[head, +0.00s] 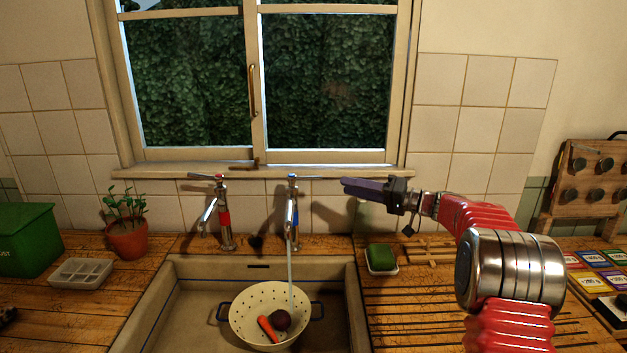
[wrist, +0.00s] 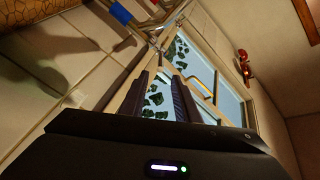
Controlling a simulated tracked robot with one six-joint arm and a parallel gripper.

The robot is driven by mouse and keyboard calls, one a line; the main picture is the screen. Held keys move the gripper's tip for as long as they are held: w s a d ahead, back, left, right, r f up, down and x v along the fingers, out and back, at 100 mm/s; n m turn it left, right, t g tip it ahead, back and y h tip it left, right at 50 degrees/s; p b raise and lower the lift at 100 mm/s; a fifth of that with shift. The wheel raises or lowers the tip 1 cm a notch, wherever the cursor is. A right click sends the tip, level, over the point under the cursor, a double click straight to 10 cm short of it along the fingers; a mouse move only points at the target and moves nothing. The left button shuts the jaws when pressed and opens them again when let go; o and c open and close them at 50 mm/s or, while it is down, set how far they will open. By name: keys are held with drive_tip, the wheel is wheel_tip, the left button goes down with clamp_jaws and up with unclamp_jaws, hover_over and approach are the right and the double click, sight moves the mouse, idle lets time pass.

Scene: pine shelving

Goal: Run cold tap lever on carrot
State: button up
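The orange carrot (head: 266,328) lies in the colander beside a dark round vegetable (head: 281,319). The stream comes down near the round vegetable, to the right of the carrot. My gripper (head: 344,187) is to the right of the lever, its fingers pointing left. In the wrist view my gripper (wrist: 162,78) shows its fingers apart with nothing between them.
A second tap (head: 224,218) with a red band stands left of the cold tap. The window (head: 258,90) is behind. A green sponge (head: 380,257) in a dish and a wooden rack (head: 432,253) lie right of the sink (head: 180,305). A potted plant (head: 127,238) stands left.

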sight(314, 179)
drive_tip(key=x, duration=1.2)
drive_tip(key=shift+a, duration=0.2)
drive_tip(key=shift+c, duration=0.4)
clamp_jaws()
